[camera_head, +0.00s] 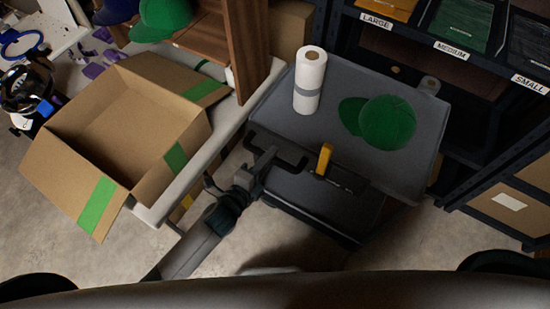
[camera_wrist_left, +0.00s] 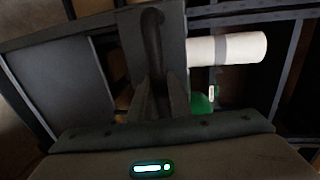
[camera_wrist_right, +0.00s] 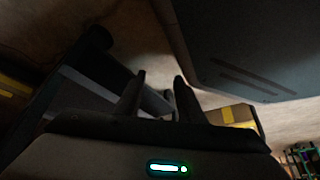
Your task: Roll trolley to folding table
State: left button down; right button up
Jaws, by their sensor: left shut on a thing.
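The trolley (camera_head: 340,92) has a grey top tray and a lower deck, and stands right of the light-topped folding table (camera_head: 228,128). On its tray are a white roll (camera_head: 309,80) with a grey band, upright, and a green cap (camera_head: 387,122). My left gripper (camera_head: 268,160) is shut on the trolley's dark handle (camera_head: 292,160) at the near left side. In the left wrist view the handle (camera_wrist_left: 152,35) lies at the fingertips. My right gripper (camera_wrist_right: 160,78) is outside the head view; its wrist view shows the fingers apart with nothing held.
An open cardboard box (camera_head: 125,120) with green tape sits on the table, one flap overhanging. A wooden shelf (camera_head: 240,45) stands behind. A dark rack (camera_head: 485,150) with size labels is close on the trolley's right. Bare concrete floor (camera_head: 70,215) shows at lower left.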

pick_arm(q)
jog(key=shift+w+a, duration=0.15)
jog(key=shift+a, duration=0.05)
jog(key=c, duration=1.6)
grip_release()
jog(key=shift+a, duration=0.1)
jog(key=shift+c, duration=0.2)
jog(key=shift+s, duration=0.2)
